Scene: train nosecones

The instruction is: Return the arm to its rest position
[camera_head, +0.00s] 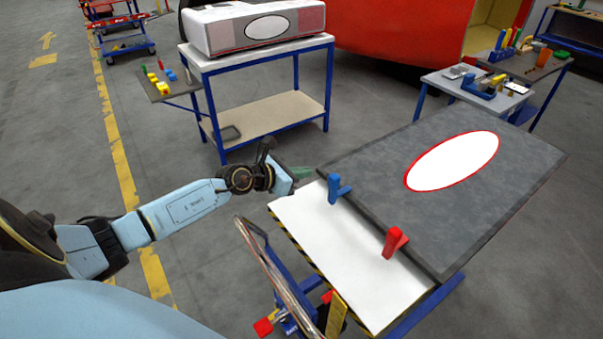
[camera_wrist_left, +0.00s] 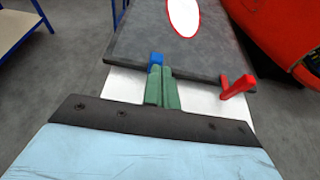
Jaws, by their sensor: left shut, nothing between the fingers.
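My left arm reaches in from the left in the head view. Its gripper (camera_head: 304,173) is beside the far left corner of the white cart top, left of the blue clamp (camera_head: 338,188). In the left wrist view its green fingers (camera_wrist_left: 162,88) are together with nothing between them, and the blue clamp (camera_wrist_left: 156,60) shows just beyond their tips. I cannot tell from these views whether the fingers touch it. A red clamp (camera_head: 394,242) stands at the near edge of the dark grey panel; it also shows in the wrist view (camera_wrist_left: 237,87). My right gripper is out of view.
The dark grey panel (camera_head: 380,170) with a white oval lies on the white-topped cart (camera_head: 375,299). A blue-framed table (camera_head: 270,54) with a grey-white nosecone (camera_head: 222,31) stands behind. Small benches with tools are at back right. The floor left of the cart is open.

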